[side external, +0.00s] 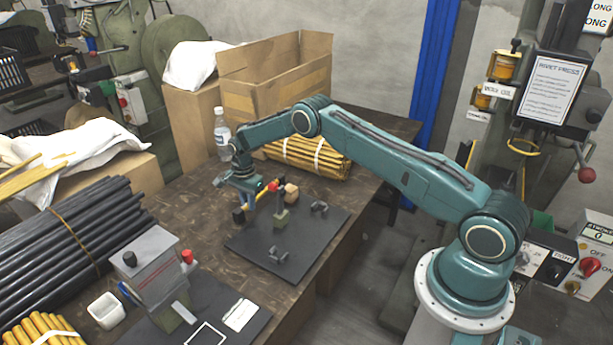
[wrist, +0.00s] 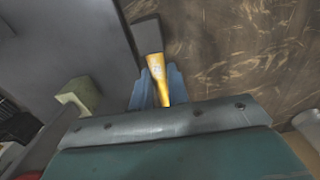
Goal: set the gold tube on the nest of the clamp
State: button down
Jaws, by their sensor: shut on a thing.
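The gold tube (wrist: 156,72) is between the two blue fingers of my gripper (wrist: 158,92), which is shut on it in the wrist view. A dark grey block (wrist: 146,36) shows at its far end; I cannot tell whether they touch. The clamp (side external: 281,217) has a green block, a post and a red knob. Two grey cradles (side external: 277,254) (side external: 318,208) on the plate look empty.
A small wooden block (side external: 291,192) stands behind the clamp. A bottle (side external: 222,134), a bundle of gold tubes (side external: 308,157) and a cardboard box (side external: 275,85) stand further back. A grey press-like fixture (side external: 153,268) is at front left.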

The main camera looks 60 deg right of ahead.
notch_tip(320, 180, up, 20)
jog(key=shift+f, duration=0.25)
dwell(0.3)
jog(key=shift+s+a, duration=0.1)
dwell(0.5)
jog(key=s+a+f+n, duration=0.2)
jog(key=s+a+n, duration=0.3)
jog(key=s+n, duration=0.4)
jog(key=s+a+f+n, duration=0.2)
jog(key=s+a+n, duration=0.3)
jog(key=s+n, duration=0.4)
jog(key=s, duration=0.3)
jog(key=shift+s+a+f, duration=0.2)
jog(key=shift+a+f, duration=0.2)
jog(key=w+d+r+n, duration=0.1)
jog(key=d+r+n, duration=0.2)
jog(key=d+n, duration=0.6)
jog(key=w+d+r+n, duration=0.1)
jog(key=d+r+n, duration=0.2)
jog(key=d+n, duration=0.6)
jog(key=shift+w+r, duration=0.15)
jog(key=shift+w, duration=0.15)
